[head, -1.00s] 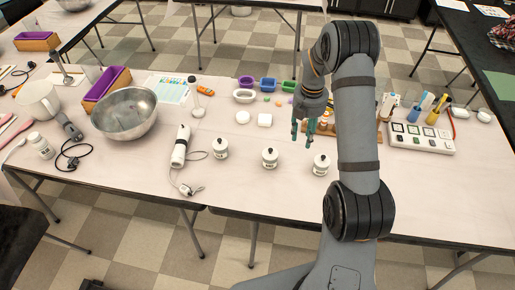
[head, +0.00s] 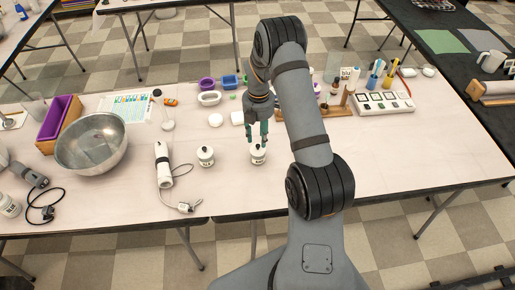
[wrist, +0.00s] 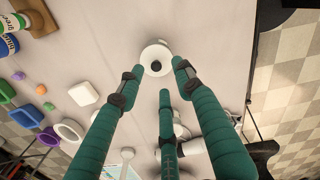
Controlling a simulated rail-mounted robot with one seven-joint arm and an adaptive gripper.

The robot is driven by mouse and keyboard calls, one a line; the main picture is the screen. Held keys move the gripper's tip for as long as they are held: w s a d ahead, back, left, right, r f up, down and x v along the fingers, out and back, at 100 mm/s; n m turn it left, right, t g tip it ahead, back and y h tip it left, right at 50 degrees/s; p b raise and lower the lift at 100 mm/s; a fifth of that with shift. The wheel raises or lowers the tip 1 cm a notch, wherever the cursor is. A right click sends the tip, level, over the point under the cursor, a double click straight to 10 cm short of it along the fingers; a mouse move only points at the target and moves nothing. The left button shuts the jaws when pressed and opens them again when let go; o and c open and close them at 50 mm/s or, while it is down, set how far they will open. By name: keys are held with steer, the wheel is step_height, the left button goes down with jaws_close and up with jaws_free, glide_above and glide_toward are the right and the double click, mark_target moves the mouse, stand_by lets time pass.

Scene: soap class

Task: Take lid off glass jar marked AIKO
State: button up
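A white jar with a white lid and black knob (head: 258,155) stands upright on the table below my gripper (head: 259,136). The wrist view shows its lid (wrist: 156,52) from above, near the fingertips. My gripper has green fingers, spread open (wrist: 160,78) with nothing between them. The fingertips look close to the lid; contact cannot be told. A second similar jar (head: 205,156) stands to the left. The third jar seen earlier is not visible now, probably behind my arm. The labels are too small to read.
A white corded device (head: 163,165) lies left of the jars, beside a metal bowl (head: 90,145). The front right of the table is clear.

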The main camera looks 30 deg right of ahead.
mark_target(258, 145)
steer(key=shift+w+f+p, duration=0.2)
steer(key=shift+f+p, duration=0.25)
steer(key=shift+f, duration=0.75)
steer(key=shift+w+f+p, duration=0.15)
steer(key=shift+f+p, duration=0.3)
steer(key=shift+f, duration=0.75)
jaws_close()
